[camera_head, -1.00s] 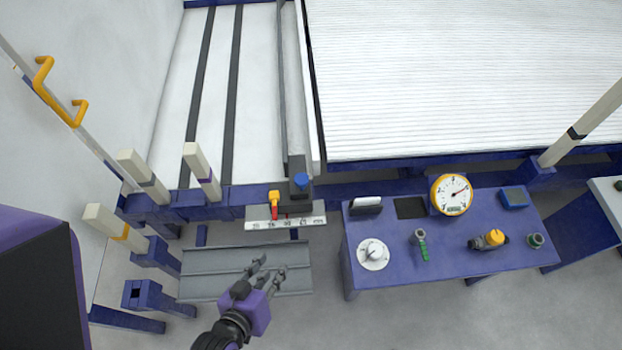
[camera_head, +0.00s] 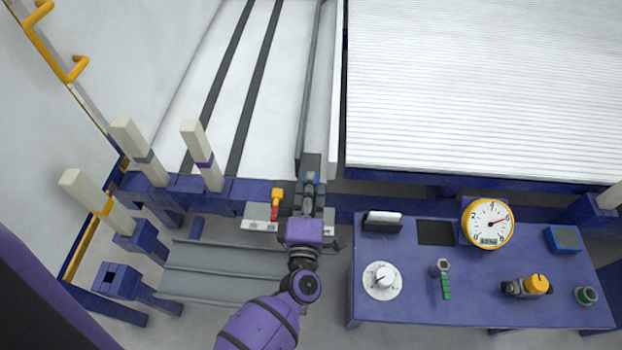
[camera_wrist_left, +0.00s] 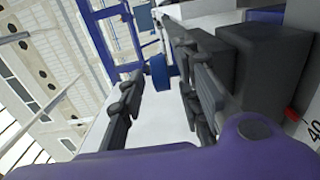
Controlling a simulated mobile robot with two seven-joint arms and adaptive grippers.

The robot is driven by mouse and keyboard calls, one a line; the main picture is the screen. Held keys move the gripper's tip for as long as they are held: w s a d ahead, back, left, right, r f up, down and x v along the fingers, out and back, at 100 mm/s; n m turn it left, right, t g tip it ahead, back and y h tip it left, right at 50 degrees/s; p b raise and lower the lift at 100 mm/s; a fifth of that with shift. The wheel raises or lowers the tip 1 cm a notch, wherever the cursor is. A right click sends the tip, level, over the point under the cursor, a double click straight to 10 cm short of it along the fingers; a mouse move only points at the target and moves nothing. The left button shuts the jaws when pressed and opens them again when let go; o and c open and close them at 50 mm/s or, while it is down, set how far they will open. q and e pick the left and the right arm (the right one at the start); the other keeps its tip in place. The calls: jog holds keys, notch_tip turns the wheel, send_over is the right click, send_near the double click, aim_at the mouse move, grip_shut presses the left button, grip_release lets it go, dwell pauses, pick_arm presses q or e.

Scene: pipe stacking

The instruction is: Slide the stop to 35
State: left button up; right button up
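The stop is a dark block (camera_head: 311,163) with a blue knob (camera_head: 309,178), at the front end of the long rail. The knob also shows in the left wrist view (camera_wrist_left: 158,72), between the fingers near their tips; I cannot tell if they touch it. My left gripper (camera_head: 312,190) is open over the stop. The pale scale (camera_head: 258,225) sits under and beside the gripper, which hides part of it. In the left wrist view a red pointer tip (camera_wrist_left: 290,113) shows near the mark 40 (camera_wrist_left: 312,130). My right gripper is not in view.
A yellow and red lever (camera_head: 277,203) stands just left of the gripper. Grey trays (camera_head: 215,285) lie below the scale. A blue bench (camera_head: 470,300) with a gauge (camera_head: 487,223) and a white dial (camera_head: 382,281) is at right. Pale posts (camera_head: 202,155) rise at left.

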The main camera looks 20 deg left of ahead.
pick_arm(q)
jog(key=shift+x, duration=1.3)
grip_shut()
